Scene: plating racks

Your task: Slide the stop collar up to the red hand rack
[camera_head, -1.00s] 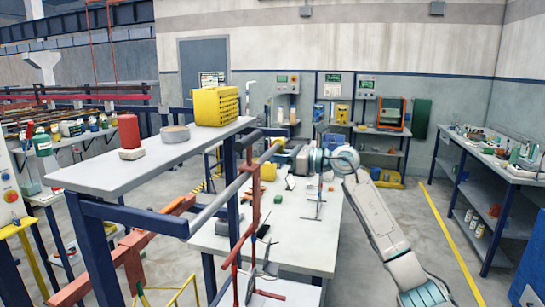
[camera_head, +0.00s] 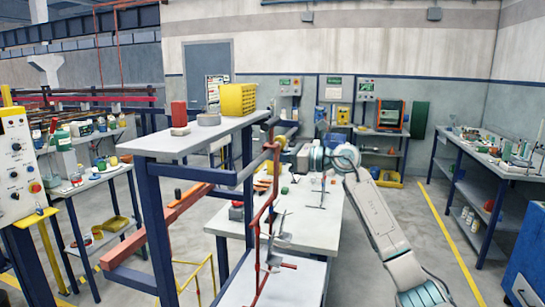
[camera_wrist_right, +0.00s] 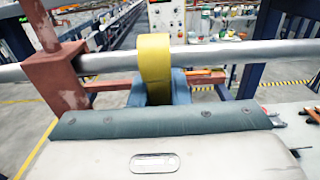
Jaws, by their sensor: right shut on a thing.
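The yellow stop collar (camera_wrist_right: 154,66) sits around the grey horizontal bar (camera_wrist_right: 245,53) in the right wrist view. My right gripper (camera_wrist_right: 157,86) is shut on the collar; its blue fingers show beside and below it. The red hand rack (camera_wrist_right: 57,75) grips the same bar to the left of the collar, with a short stretch of bare bar between them. In the head view the rack (camera_head: 269,190) hangs upright from the bar, with my right arm reaching in just right of it. My left gripper is not in view.
A grey shelf (camera_head: 190,140) on blue posts stands left of the bar, carrying a red cylinder (camera_head: 179,113) and a yellow bin (camera_head: 238,99). A white worktable (camera_head: 315,225) is below and behind the rack. Open floor lies to the right by the yellow line.

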